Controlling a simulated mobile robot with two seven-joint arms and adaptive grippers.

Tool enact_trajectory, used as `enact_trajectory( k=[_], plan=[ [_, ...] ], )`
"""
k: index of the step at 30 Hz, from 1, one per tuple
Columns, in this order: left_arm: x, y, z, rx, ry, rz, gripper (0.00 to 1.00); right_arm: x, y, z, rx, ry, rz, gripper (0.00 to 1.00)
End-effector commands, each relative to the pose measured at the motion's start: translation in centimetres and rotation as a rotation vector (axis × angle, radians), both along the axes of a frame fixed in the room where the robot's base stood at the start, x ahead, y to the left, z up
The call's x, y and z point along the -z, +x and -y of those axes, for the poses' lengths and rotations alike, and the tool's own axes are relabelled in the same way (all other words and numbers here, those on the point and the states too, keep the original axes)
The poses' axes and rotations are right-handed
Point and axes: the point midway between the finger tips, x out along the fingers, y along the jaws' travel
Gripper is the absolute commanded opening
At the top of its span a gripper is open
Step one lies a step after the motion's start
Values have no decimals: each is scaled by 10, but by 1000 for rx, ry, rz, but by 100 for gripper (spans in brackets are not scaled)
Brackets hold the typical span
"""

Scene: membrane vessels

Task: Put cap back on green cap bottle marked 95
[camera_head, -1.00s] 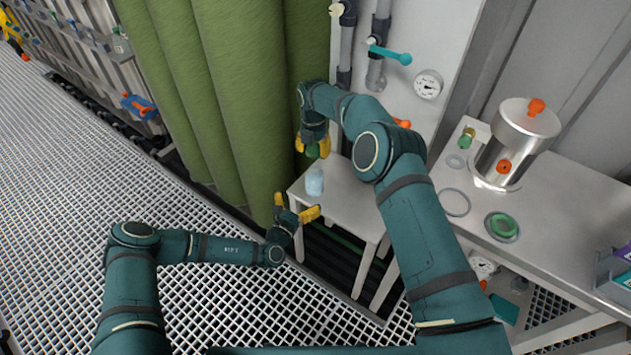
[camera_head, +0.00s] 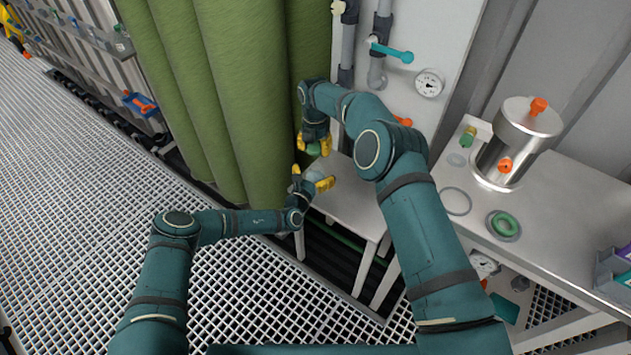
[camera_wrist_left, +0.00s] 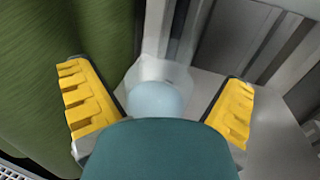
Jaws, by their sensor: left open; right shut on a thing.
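A pale, translucent bottle (camera_head: 314,174) stands on the small grey table (camera_head: 352,203); no marking on it is readable. My left gripper (camera_head: 311,178) is open, its yellow fingers on either side of the bottle. In the left wrist view the bottle (camera_wrist_left: 155,97) is between the spread fingers, with a gap visible on each side; its lower part is hidden by my wrist. My right gripper (camera_head: 314,144) is shut on a green cap (camera_head: 313,149), held above and just behind the bottle. The cap is apart from the bottle's top as far as I can see.
Green hanging membranes (camera_head: 240,100) stand close left of the small table. A pipe panel with a gauge (camera_head: 429,83) is behind. The right bench holds a steel vessel (camera_head: 515,140), a small green-capped bottle (camera_head: 467,137) and a green ring (camera_head: 504,224).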

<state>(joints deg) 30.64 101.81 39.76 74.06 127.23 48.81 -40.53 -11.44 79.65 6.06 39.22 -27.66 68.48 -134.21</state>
Motion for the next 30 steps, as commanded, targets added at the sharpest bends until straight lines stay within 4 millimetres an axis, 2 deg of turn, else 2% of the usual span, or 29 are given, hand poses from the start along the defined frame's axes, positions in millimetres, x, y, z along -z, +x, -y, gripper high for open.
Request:
enact_trajectory(
  k=[13,17,18,20,26,30],
  plan=[
    [0,6,3,1,0,0,100,0,0,0,0,0,0,38],
    [0,6,3,1,0,0,54,0,0,0,0,0,0,38],
    [0,6,3,1,0,0,40,0,0,0,0,0,0,38],
    [0,6,3,1,0,0,21,0,0,0,0,0,0,38],
    [0,6,3,1,0,0,21,1,0,0,0,0,0,38],
    [0,6,3,1,0,0,21,11,-1,0,0,0,-2,38]
  ],
)
